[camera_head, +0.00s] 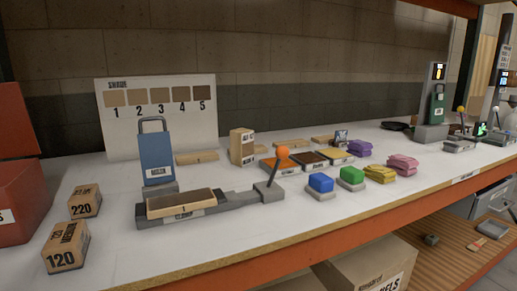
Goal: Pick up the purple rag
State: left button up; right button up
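The purple rag (358,148) lies folded on the white shelf top, right of centre. It is behind a yellow rag (380,173) and to the left of a pink rag (403,163). Its top and front are in plain view, and nothing covers it. Neither of my grippers shows in the head camera view.
The white shelf (318,226) has an orange front edge. Colour trays (308,159) lie left of the purple rag. An orange-knobbed lever (282,153) rises further left. The shelf between pink rag and right-hand devices is mostly clear.

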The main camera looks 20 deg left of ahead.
aim_at(360, 149)
jog(key=u, duration=1.35)
jog(key=z, duration=1.35)
jog(key=u, duration=0.6)
jog(key=i+l+u, duration=0.15)
jog(key=l+u, duration=0.6)
jog(key=i+l+u, duration=0.1)
jog(key=l+u, duration=0.3)
